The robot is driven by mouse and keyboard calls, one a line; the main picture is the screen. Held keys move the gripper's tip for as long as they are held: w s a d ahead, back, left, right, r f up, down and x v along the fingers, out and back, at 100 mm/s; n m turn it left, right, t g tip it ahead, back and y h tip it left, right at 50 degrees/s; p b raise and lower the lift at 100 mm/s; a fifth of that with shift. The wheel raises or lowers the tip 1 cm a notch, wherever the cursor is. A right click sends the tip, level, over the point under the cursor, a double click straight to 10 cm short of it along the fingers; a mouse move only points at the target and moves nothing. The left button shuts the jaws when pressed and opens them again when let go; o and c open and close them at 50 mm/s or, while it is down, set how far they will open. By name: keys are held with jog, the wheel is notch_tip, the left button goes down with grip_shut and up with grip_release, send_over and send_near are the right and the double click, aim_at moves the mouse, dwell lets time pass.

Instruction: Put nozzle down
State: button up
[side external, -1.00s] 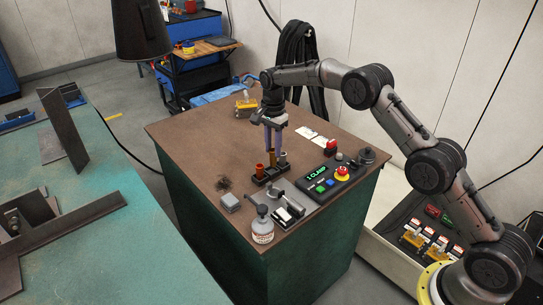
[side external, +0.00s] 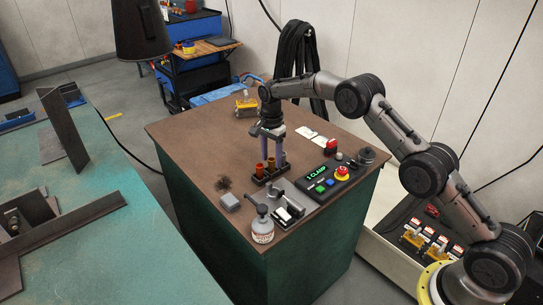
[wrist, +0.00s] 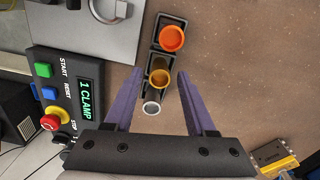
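A small dark rack (side external: 262,180) on the brown cabinet top holds a row of nozzles. A copper-orange nozzle (wrist: 172,38) stands at one end, a brass nozzle (wrist: 160,77) in the middle, and a grey nozzle (wrist: 152,108) at the near end in the wrist view. My gripper (wrist: 160,72) is open, its purple fingers on either side of the brass nozzle with a gap on both sides. In the side external view my gripper (side external: 272,165) points straight down over the rack. The brass nozzle looks upright in its slot; its base is hidden.
A control box (side external: 326,183) with buttons, a grey plate with a clamp (side external: 290,208) and a labelled bottle (side external: 262,228) stand close to the rack. A yellow item (side external: 246,106) sits toward the back.

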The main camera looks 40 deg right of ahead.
aim_at(271, 159)
jog(key=shift+r, duration=0.1)
jog(key=s+r+n+t, duration=0.1)
jog(key=s+r+n, duration=0.15)
jog(key=r, duration=0.85)
jog(key=s+r+n, duration=0.1)
jog(key=s+r, duration=0.3)
jog(key=r, duration=0.8)
jog(key=s+a+r+n+t, duration=0.2)
jog(key=s+r+n, duration=0.35)
jog(key=s, duration=0.75)
jog(key=s+f+n+t, duration=0.1)
jog(key=s+n, duration=0.1)
jog(key=s, duration=0.6)
jog(key=s+f+n, duration=0.2)
jog(key=s, duration=0.7)
jog(key=s+f+n+t, duration=0.1)
jog(key=s+f+n, duration=0.1)
jog(key=s, duration=0.6)
jog(key=shift+s+a+f+n+t, duration=0.2)
jog(key=shift+a+f+n+t, duration=0.1)
jog(key=shift+n, duration=0.3)
